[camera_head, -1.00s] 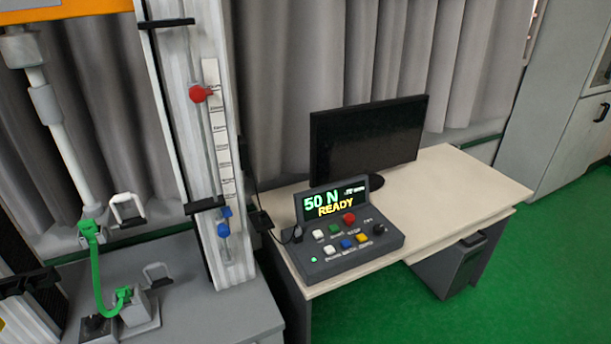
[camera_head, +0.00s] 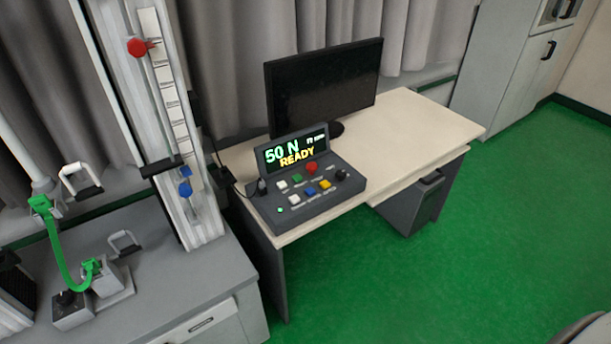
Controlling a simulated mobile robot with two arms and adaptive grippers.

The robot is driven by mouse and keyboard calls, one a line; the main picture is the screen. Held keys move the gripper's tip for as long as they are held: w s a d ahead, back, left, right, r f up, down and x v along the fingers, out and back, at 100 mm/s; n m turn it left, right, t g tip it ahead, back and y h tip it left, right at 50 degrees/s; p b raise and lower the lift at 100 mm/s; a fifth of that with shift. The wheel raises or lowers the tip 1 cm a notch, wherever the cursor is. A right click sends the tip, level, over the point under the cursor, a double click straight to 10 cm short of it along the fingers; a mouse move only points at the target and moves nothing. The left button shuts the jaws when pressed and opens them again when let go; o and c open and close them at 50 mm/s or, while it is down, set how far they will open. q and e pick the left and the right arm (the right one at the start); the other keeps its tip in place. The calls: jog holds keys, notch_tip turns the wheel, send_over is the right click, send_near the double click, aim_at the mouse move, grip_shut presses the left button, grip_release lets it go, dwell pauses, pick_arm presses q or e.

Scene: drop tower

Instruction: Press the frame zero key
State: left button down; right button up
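The control box (camera_head: 262,206) stands on the left part of the beige desk. Its tilted display (camera_head: 291,151) reads "50 N" and "READY". Its panel has a white key (camera_head: 281,186), a green key (camera_head: 297,180), a larger red button (camera_head: 311,168), a second white key (camera_head: 294,199), a blue key (camera_head: 310,192), a yellow key (camera_head: 324,184) and a black knob (camera_head: 342,174). A small green light glows at its front left. The key labels are too small to read, so I cannot tell which is frame zero.
The test frame with its column (camera_head: 150,130) stands left of the desk on a grey bench (camera_head: 200,265). A black monitor (camera_head: 322,85) stands behind the control box. Green floor (camera_head: 400,280) is open in front of the desk.

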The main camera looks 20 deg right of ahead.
grip_shut()
dwell(1.1)
